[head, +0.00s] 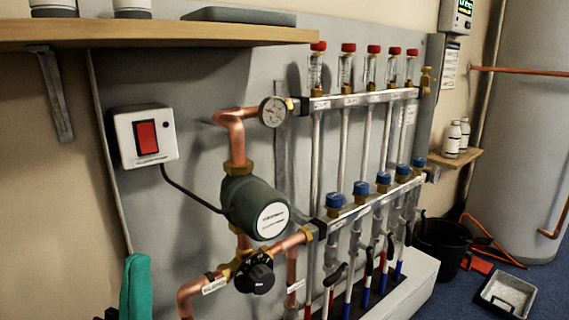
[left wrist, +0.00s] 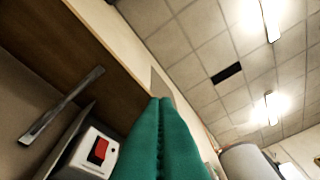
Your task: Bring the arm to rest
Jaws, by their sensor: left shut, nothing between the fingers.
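My left gripper (head: 137,262) stands at the lower left of the head view, its green fingers pointing up. In the left wrist view its two fingers (left wrist: 161,104) lie pressed together with nothing between them. It is below the white switch box (head: 143,136) with the red rocker switch, apart from it in the head view. The switch box also shows in the left wrist view (left wrist: 77,152), to the left of the fingers. My right gripper is in neither view.
A wooden shelf (head: 200,36) with a metal bracket (head: 55,95) juts out above. The copper manifold with its green pump (head: 243,200), gauge (head: 272,112) and blue-capped valves stands to the right. A black bucket (head: 440,245) and grey tray (head: 508,292) are on the floor.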

